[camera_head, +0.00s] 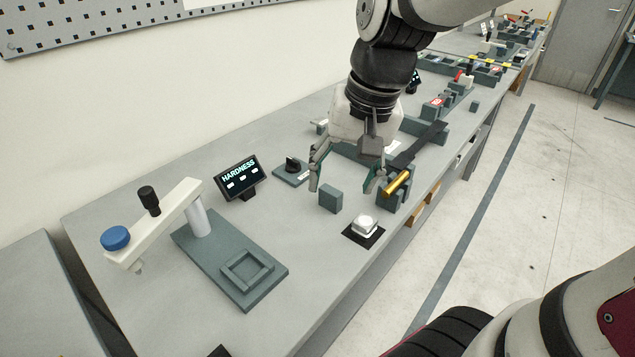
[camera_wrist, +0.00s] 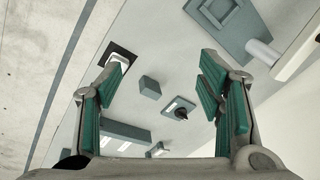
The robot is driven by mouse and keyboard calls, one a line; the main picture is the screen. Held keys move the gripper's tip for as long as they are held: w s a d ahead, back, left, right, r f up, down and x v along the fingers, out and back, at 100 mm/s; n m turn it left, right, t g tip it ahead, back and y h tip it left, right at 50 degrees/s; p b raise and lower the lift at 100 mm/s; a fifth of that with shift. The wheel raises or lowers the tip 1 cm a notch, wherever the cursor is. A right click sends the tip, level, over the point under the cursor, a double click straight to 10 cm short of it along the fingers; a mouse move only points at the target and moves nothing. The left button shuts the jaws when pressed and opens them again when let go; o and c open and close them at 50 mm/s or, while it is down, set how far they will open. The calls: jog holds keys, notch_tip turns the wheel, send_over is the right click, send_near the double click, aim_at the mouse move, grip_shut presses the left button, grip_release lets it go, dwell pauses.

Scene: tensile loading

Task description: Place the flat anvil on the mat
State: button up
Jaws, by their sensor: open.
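A small black mat (camera_head: 376,238) lies near the front edge of the bench. A pale, whitish block (camera_head: 364,223), which looks like the flat anvil, sits on it. In the wrist view the mat (camera_wrist: 126,51) and the pale block (camera_wrist: 118,62) are at the upper left, partly covered by a finger. My gripper (camera_head: 341,187) is open and empty, with its fingers pointing down above the bench, behind the mat in the head view. In the wrist view the fingers of my gripper (camera_wrist: 162,66) are spread wide with nothing between them.
A grey block (camera_head: 330,198) stands below my fingers. A knob box (camera_head: 290,172) and a HARDNESS display (camera_head: 237,177) are to the left. A tester with a square-recessed base (camera_head: 271,293) stands front left. A gold cylinder (camera_head: 397,184) lies by dark blocks at my right finger.

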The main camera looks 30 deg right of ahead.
jog(key=s+a+r+n+t+h, duration=0.1)
jog(key=s+a+r+n+t, duration=0.1)
jog(key=s+a+n, duration=0.3)
jog(key=s+n, duration=0.1)
jog(key=s, duration=0.3)
jog(key=shift+a+r+n, duration=0.3)
jog(key=shift+a+r, duration=0.1)
